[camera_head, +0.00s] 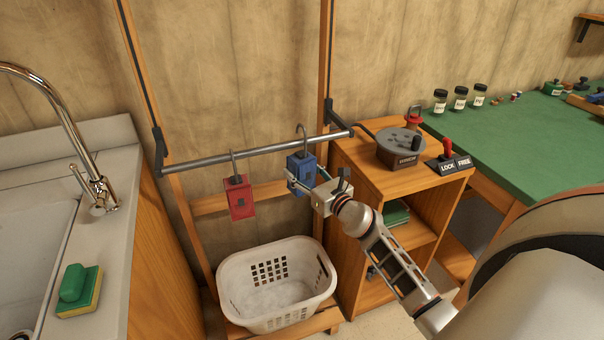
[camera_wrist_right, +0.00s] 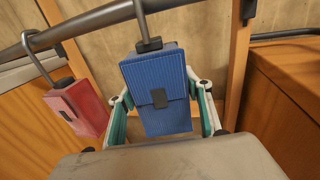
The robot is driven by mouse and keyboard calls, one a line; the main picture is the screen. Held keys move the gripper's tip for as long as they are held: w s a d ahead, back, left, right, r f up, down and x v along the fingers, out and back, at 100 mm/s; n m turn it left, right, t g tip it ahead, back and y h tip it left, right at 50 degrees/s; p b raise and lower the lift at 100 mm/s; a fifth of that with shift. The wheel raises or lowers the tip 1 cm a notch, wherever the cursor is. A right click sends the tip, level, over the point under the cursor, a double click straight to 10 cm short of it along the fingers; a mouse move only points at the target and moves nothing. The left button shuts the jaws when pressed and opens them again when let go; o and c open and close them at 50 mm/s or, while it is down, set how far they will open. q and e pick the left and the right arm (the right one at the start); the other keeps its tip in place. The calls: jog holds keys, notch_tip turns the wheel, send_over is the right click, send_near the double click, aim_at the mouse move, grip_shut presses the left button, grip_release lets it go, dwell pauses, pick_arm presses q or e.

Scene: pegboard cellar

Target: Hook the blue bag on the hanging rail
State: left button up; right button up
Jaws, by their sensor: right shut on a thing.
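The blue bag (camera_head: 300,164) is at the right part of the hanging rail (camera_head: 250,150), its grey hook pointing up. My right gripper (camera_head: 304,184) is shut on the blue bag. In the right wrist view, its fingers lie on both sides of the bag (camera_wrist_right: 155,95), which is upright and slightly tilted. The hook's shaft crosses the rail (camera_wrist_right: 90,22) there, and its top is cut off. In the head view the hook's curve stands above the rail; I cannot tell whether it rests on it. My left gripper is in neither view.
A red bag (camera_head: 239,198) hangs from the rail left of the blue one. A white basket (camera_head: 275,285) stands below. A wooden cabinet (camera_head: 365,175) with a round device (camera_head: 400,148) is close on the right. A sink counter (camera_head: 115,150) is at left.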

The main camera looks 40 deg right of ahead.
aim_at(307, 184)
jog(key=shift+f+b, duration=0.35)
jog(key=shift+f, duration=0.55)
jog(key=shift+f+b, duration=0.3)
jog(key=shift+f, duration=0.3)
jog(key=o, duration=1.4)
jog(key=shift+o, duration=0.2)
jog(key=shift+s+f, duration=0.1)
